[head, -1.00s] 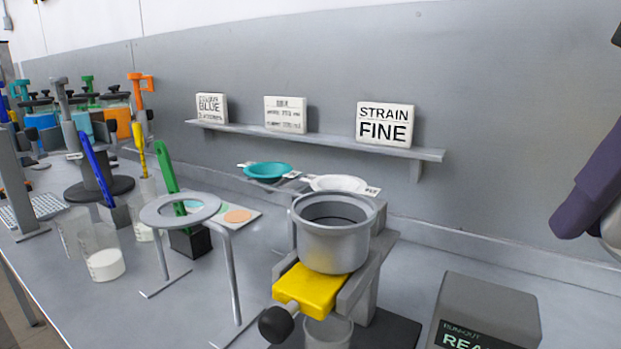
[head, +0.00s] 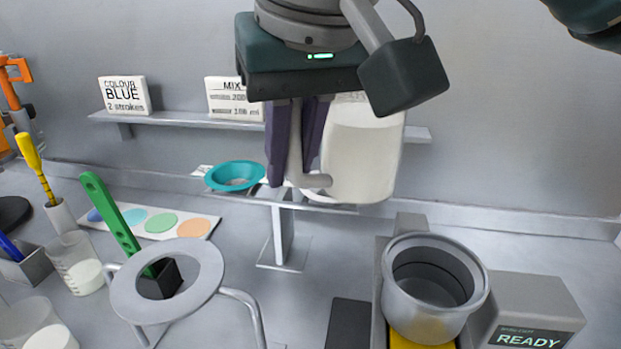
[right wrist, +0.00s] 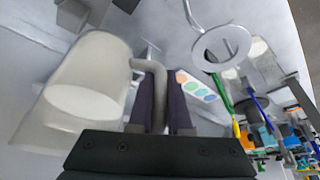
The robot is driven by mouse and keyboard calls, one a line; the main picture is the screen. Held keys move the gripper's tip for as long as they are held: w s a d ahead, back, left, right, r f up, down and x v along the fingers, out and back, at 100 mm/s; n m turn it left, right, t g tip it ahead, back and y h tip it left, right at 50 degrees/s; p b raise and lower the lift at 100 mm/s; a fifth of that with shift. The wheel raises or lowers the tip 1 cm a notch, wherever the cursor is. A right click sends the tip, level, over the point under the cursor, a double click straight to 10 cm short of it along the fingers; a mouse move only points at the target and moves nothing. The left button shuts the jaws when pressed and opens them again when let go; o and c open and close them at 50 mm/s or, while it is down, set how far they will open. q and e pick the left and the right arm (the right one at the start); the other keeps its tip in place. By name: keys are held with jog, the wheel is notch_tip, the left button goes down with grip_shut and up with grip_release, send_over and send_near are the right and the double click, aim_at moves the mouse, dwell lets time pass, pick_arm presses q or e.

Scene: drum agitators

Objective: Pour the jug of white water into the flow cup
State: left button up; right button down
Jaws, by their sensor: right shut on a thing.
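My right gripper (head: 297,165) is shut on the grey handle of a translucent jug (head: 360,150) that holds white liquid. The jug is held in the air, about upright, in front of the shelf. In the right wrist view the jug (right wrist: 86,85) is left of the fingers (right wrist: 163,105), which are around its handle. The flow cup (head: 432,288), a grey open metal cup, stands on its stand lower right of the jug and apart from it. Its inside looks empty. My left gripper is not in view.
A ring stand (head: 168,282) stands at the front left. A teal strainer (head: 236,176) rests on a rack behind it. A grey box reading READY (head: 535,305) is right of the cup. Beakers (head: 78,262) and a green-handled tool (head: 110,212) are at left.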

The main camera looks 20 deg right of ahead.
jog(key=s+a+f+p, duration=0.2)
jog(key=a+f+p, duration=0.4)
jog(key=p, duration=0.3)
jog(key=s+a+f+n+p, duration=0.1)
jog(key=s+a+f+p, duration=0.1)
jog(key=s, duration=0.6)
jog(key=s+a+f+n+y+p, duration=0.1)
jog(key=s+a+f+n+p, duration=0.1)
jog(key=s+f+p, duration=0.3)
jog(key=shift+s+a+p, duration=0.15)
jog(key=shift+s+p, duration=0.4)
jog(key=shift+s, duration=1.55)
